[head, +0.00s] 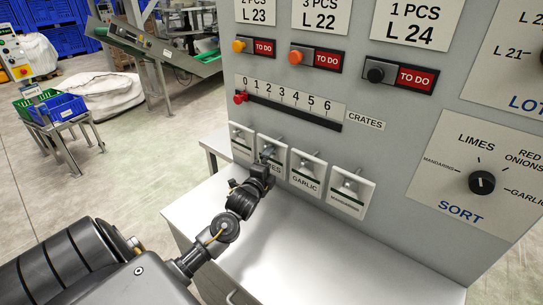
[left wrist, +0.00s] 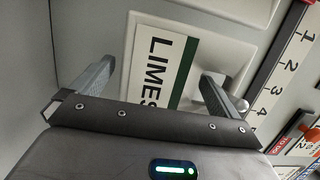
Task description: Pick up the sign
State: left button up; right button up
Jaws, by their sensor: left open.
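The white LIMES sign (head: 281,160) with a green stripe stands upright on the grey panel, second from left in a row of small signs. My left gripper (head: 262,168) is in front of it and hides part of it. In the left wrist view the sign (left wrist: 172,62) lies between the two fingers of my open left gripper (left wrist: 160,74). A metal peg shows beside the right finger. I cannot tell whether either finger touches the sign. My right gripper is not in view.
The GARLIC sign (head: 307,171) and another sign (head: 348,192) hang close to the right. A sign (head: 242,140) hangs to the left. The crates slider (head: 290,102) is above, and the sort knob (head: 481,182) is at right. The white ledge (head: 330,260) below is clear.

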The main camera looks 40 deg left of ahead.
pick_arm(q)
jog(key=x, duration=0.2)
jog(key=shift+w+a+f, duration=0.1)
jog(key=shift+w+a, duration=0.05)
jog(key=shift+w, duration=0.25)
jog(key=c, duration=1)
jog(key=shift+r+b, duration=0.3)
jog(key=shift+r, duration=0.2)
jog(key=b+v, duration=0.3)
jog(key=v, duration=1)
notch_tip(320, 180, up, 14)
jog(key=shift+r, duration=0.1)
